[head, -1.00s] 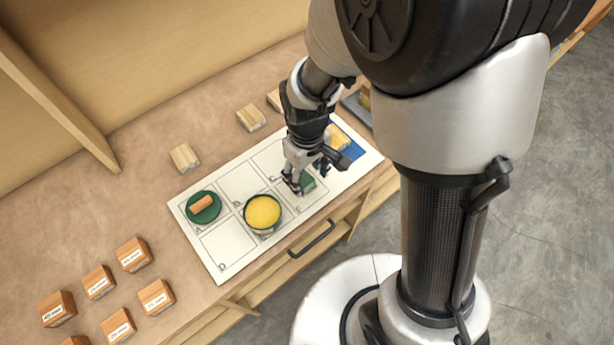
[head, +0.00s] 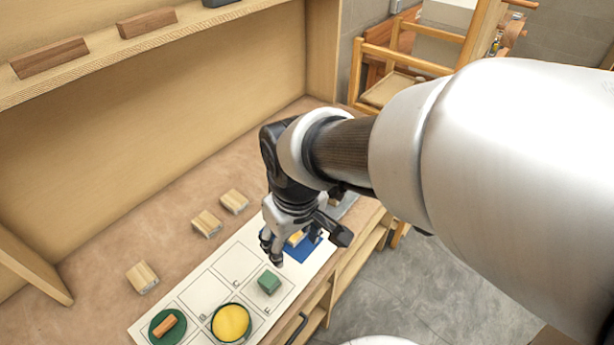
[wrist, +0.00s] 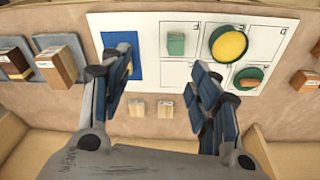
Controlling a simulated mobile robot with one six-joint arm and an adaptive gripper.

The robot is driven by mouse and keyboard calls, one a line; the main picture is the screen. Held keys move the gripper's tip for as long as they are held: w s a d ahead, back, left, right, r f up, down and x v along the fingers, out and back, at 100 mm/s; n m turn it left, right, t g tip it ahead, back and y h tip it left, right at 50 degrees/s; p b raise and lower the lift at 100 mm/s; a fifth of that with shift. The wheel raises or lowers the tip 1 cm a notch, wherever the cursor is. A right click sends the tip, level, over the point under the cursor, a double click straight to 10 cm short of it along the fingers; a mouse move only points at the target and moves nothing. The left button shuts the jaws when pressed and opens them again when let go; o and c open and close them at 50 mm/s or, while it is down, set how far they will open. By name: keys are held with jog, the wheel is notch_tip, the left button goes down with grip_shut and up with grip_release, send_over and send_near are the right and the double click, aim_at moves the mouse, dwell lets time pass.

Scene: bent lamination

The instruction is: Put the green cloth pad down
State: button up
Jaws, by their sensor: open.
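The green cloth pad (head: 269,281) lies as a small block in a front cell of the white gridded sheet (head: 214,285). It also shows in the wrist view (wrist: 176,43), flat in its cell with nothing touching it. My gripper (head: 292,242) is open and empty above the sheet, to the right of and beyond the pad in the head view. In the wrist view the fingers (wrist: 163,78) are spread wide apart. The pad is outside their grip.
A blue square (head: 303,251) with a yellow block is partly behind my gripper. Several wooden blocks (head: 206,223) lie behind the sheet.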

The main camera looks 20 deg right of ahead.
jog(key=s+d+r+m+t, duration=0.2)
jog(key=s+d+r+m, duration=0.2)
jog(key=s+r, duration=0.3)
jog(key=shift+s+d+t, duration=0.4)
jog(key=shift+s+d, duration=0.35)
jog(key=shift+s, duration=0.5)
jog(key=shift+o, duration=0.5)
